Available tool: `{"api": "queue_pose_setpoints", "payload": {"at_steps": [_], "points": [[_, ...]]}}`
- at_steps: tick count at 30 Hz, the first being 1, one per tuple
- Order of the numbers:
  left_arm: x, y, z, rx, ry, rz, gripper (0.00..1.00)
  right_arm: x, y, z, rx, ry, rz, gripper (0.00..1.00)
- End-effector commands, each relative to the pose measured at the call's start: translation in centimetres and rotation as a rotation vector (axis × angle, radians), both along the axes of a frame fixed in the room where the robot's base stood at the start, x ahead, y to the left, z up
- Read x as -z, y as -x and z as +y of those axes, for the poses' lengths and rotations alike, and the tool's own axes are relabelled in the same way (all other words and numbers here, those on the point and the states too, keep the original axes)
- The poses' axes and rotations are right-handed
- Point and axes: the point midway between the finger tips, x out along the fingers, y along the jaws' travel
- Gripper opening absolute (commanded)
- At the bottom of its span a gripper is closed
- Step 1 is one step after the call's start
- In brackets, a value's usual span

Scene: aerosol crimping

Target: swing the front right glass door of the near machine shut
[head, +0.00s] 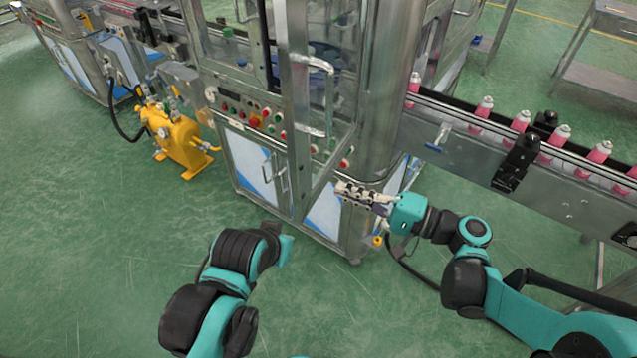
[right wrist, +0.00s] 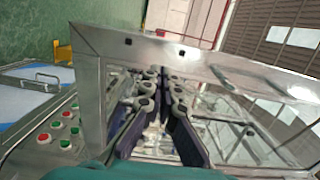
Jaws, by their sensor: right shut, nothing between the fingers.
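The near machine (head: 378,110) is a steel cabinet with glazed sides. Its front right glass door (head: 297,130) stands open, swung outward, with a bar handle (head: 331,100). In the right wrist view the door's metal frame (right wrist: 92,100) and its handle (right wrist: 255,85) show close up. My right gripper (head: 340,190) is shut and empty, fingers pointing left, low beside the door's lower end. In the right wrist view its fingers (right wrist: 152,78) overlap the pane; I cannot tell whether they touch it. My left arm is at lower centre; its fingers are hidden.
A control panel (head: 250,118) with coloured buttons is left of the door, above blue-white lower cabinet doors (head: 250,163). A yellow pump unit (head: 180,140) stands on the floor at left. A conveyor (head: 480,150) with pink cans runs right. The green floor in front is clear.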

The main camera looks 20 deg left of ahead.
Motion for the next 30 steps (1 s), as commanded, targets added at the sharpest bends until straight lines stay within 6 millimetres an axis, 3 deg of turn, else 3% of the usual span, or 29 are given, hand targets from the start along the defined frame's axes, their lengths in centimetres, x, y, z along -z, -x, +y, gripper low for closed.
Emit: {"api": "queue_pose_setpoints", "payload": {"at_steps": [6,12,30], "points": [[1.2,0.0,0.0,0.000,0.000,0.000,0.00,0.2,-0.8,4.3,-0.004,0.000,0.000,0.00],[1.7,0.0,0.0,0.000,0.000,0.000,0.00,0.1,-1.3,6.3,-0.002,0.001,0.000,0.00],[1.7,0.0,0.0,0.000,0.000,0.000,0.00,0.0,-1.5,7.4,0.013,0.001,0.000,0.00]]}}
